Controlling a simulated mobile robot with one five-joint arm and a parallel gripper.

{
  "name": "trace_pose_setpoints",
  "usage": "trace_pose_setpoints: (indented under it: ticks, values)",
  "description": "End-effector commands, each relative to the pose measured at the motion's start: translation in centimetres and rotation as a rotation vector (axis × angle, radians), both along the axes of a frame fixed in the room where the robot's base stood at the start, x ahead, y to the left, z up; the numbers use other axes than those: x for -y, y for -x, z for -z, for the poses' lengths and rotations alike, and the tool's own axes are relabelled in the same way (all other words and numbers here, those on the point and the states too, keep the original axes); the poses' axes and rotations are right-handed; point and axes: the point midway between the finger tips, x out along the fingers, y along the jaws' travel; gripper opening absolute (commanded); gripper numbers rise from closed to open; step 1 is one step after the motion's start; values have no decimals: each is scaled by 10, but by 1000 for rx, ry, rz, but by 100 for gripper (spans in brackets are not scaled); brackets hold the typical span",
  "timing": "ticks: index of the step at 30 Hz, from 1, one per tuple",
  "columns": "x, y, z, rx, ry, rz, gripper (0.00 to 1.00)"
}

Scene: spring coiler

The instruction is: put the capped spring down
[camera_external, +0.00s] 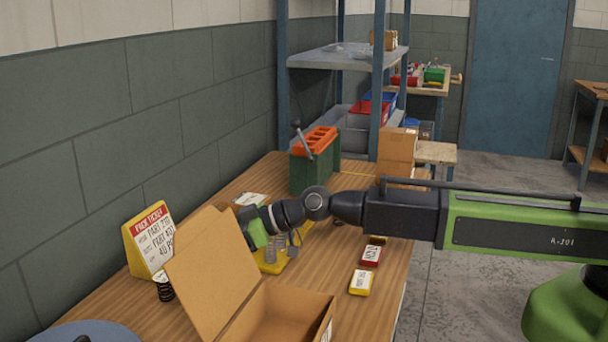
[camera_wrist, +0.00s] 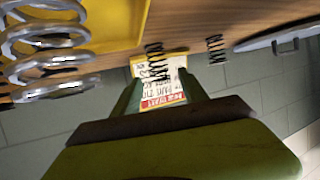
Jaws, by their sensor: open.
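My gripper (camera_external: 250,228) is level above the wooden table (camera_external: 350,322). In the wrist view its green fingers (camera_wrist: 160,92) are apart, and I see nothing held between them. A silver coil spring (camera_wrist: 45,48) stands close beside the gripper, outside the fingers, by a yellow tray (camera_wrist: 112,22). In the external view silver coils (camera_external: 280,245) show below and beside the gripper, over the yellow tray (camera_external: 273,267). I cannot make out a cap on any spring, so I cannot tell which is the capped one.
A yellow-edged card stand (camera_external: 150,242), a dark spring (camera_external: 164,288) and an open cardboard box (camera_external: 215,262) are at the left and front. Red (camera_external: 371,256) and yellow (camera_external: 361,282) labelled blocks lie right. A green machine with orange top (camera_external: 315,160) stands behind.

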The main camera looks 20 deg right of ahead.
Motion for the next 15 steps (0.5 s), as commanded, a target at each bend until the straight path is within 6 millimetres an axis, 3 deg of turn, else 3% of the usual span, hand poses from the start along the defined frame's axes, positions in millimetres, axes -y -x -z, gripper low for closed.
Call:
trace_pose_setpoints:
  ticks: [1, 6, 15]
  values:
    - [16, 9, -11, 0, 0, 1, 51]
    - [47, 23, -24, -1, 1, 1, 51]
    - [63, 30, -29, 0, 0, 1, 51]
